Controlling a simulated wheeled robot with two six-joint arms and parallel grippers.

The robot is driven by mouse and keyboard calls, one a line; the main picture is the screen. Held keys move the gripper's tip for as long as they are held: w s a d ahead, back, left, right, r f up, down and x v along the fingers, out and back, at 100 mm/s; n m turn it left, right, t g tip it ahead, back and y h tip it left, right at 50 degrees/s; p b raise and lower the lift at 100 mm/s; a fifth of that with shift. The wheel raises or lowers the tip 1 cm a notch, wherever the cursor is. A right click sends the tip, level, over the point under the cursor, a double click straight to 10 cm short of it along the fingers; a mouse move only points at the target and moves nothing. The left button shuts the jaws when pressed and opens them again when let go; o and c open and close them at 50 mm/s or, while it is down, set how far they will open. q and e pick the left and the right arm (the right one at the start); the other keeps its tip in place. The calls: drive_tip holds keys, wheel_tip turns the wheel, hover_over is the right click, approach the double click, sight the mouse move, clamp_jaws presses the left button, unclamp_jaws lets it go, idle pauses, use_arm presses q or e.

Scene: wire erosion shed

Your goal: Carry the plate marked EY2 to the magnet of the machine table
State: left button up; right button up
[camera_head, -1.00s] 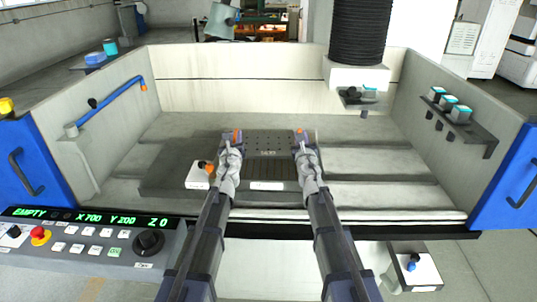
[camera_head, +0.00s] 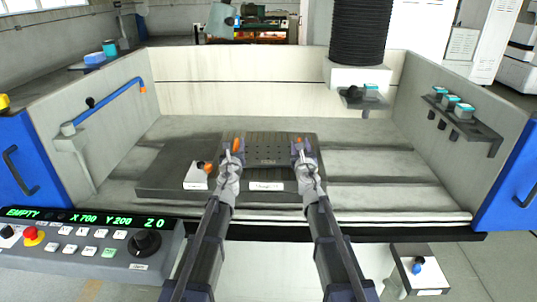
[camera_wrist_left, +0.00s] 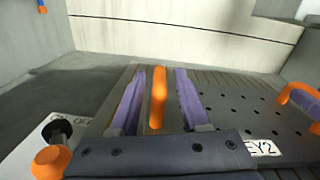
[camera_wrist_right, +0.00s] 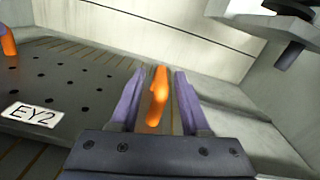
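The plate marked EY2 (camera_head: 268,168) is a dark, hole-dotted plate with an orange handle at each end. Its white label shows in the left wrist view (camera_wrist_left: 262,148) and the right wrist view (camera_wrist_right: 32,116). It lies over the right part of the dark striped magnet (camera_head: 165,172) on the machine table; I see no gap under it. My left gripper (camera_head: 236,146) is open around the left handle (camera_wrist_left: 158,98), with gaps beside it. My right gripper (camera_head: 300,146) is open around the right handle (camera_wrist_right: 157,96), also with gaps. The handles' lower ends are partly hidden.
An ON/OFF switch block (camera_head: 198,175) with an orange-tipped lever stands at the magnet's left. The black bellows column (camera_head: 360,30) hangs behind right. Tank walls (camera_head: 440,130) enclose the table. The slotted table (camera_head: 385,170) right of the plate is clear.

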use_arm(q)
drive_tip(key=shift+o, duration=0.2)
drive_tip(key=shift+s, duration=0.1)
use_arm(e)
drive_tip(key=shift+o, duration=0.2)
drive_tip(key=s, duration=1.2)
drive_tip(key=shift+d, duration=0.15)
use_arm(q)
drive_tip(key=s, duration=1.1)
drive_tip(key=shift+s, duration=0.4)
drive_tip(key=shift+d, duration=0.1)
